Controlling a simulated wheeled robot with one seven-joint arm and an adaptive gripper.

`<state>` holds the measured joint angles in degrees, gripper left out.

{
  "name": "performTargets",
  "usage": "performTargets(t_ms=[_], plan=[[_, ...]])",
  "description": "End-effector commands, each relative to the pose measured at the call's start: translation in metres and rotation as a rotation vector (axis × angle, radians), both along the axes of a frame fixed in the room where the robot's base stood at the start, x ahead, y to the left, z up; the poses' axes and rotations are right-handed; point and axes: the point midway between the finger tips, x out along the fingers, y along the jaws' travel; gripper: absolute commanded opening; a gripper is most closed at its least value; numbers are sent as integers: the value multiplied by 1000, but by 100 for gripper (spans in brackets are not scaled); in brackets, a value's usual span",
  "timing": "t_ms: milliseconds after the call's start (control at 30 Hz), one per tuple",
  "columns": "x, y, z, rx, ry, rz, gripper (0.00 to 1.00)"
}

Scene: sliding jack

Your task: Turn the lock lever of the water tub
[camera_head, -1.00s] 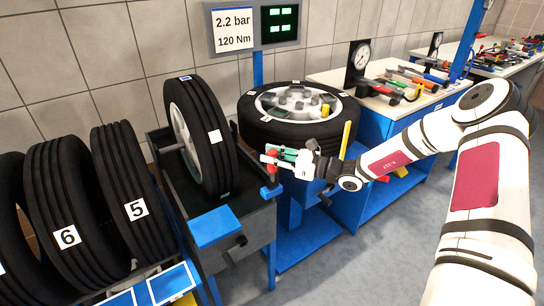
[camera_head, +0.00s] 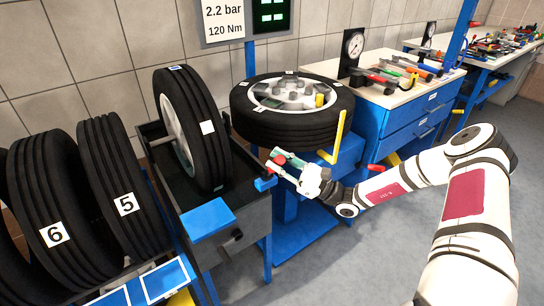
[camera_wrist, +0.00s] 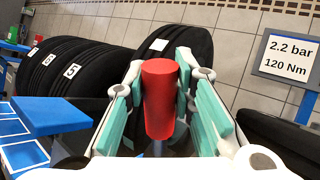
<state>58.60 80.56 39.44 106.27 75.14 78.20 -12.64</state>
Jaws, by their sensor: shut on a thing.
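The water tub (camera_head: 243,222) is a dark grey box on blue legs, with a tyre (camera_head: 193,130) standing upright in it. The lock lever's red grip (camera_head: 276,154) is at the tub's right side, above a small blue block (camera_head: 265,183). My gripper (camera_head: 284,161) is at this grip, with its green-padded fingers shut on it. In the wrist view the red lever grip (camera_wrist: 160,98) sits between the finger pads, with a thin grey shaft below it. The lever's base is mostly hidden there by the gripper.
Numbered tyres (camera_head: 105,180) stand in a rack at left. A tyre lying flat (camera_head: 292,125) on a blue stand with a yellow upright (camera_head: 341,133) is close behind my gripper. A tool bench (camera_head: 410,112) stands further right. Open floor (camera_head: 340,265) lies at the front.

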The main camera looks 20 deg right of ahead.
Motion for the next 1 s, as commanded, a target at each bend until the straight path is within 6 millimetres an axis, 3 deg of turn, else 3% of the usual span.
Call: performTargets(t_ms=[500,1000], plan=[[-31,-10,-39,132,-405,0,0],[-40,-13,-50,176,-550,0,0]])
